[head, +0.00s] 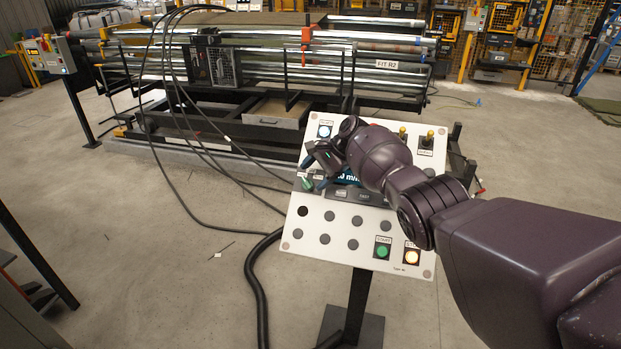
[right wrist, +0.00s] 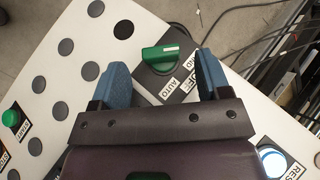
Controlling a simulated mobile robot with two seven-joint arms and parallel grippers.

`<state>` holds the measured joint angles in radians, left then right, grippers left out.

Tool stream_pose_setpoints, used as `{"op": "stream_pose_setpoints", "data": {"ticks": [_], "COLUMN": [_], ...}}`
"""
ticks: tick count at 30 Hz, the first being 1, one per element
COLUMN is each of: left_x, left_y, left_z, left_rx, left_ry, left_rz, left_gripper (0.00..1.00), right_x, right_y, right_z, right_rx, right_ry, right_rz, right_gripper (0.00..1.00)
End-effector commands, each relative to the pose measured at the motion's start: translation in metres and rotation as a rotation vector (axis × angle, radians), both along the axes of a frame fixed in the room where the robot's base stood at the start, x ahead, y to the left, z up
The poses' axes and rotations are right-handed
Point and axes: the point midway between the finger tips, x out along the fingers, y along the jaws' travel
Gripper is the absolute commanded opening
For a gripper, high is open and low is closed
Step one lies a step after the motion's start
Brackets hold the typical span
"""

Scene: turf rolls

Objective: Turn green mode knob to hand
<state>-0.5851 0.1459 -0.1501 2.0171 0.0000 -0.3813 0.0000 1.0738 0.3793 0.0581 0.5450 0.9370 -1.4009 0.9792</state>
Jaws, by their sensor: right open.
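The green mode knob (right wrist: 160,54) sits on a dark plate with labels reading AUTO and OFF in the right wrist view. A pale mark shows towards the right end of its grip. In the head view the knob (head: 307,184) shows at the left edge of the control panel (head: 292,222). My right gripper (right wrist: 161,72) is open, with one blue finger on each side of the knob and a visible gap to it on both sides. In the head view my right gripper (head: 318,165) is above the panel's left side and partly covers the display. My left gripper is not in view.
The panel has a green START button (head: 382,251), a lit amber button (head: 411,257), a lit white RESET button (right wrist: 272,162) and several dark round caps. Black cables (head: 258,285) hang on the left. A roller machine (head: 270,75) stands behind. The floor at left is mostly clear.

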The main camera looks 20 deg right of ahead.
Motion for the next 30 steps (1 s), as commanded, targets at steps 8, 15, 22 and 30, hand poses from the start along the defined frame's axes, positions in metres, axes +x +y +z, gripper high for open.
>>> {"op": "stream_pose_setpoints", "data": {"ticks": [8,15,22,30], "left_x": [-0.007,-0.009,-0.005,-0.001], "left_y": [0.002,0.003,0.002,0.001], "left_z": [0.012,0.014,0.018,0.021], "left_rx": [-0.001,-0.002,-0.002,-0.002], "left_ry": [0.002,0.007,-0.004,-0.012], "left_rz": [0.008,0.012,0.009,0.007], "left_gripper": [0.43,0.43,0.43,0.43], "right_x": [-0.011,-0.017,-0.018,-0.017], "right_y": [-0.030,-0.044,-0.046,-0.046], "right_z": [0.046,0.062,0.064,0.064], "right_rx": [-0.001,0.000,-0.001,-0.001], "right_ry": [-0.006,-0.001,0.000,0.000], "right_rz": [-0.001,0.002,0.001,0.001], "right_gripper": [0.70,0.70,0.70,0.70]}}
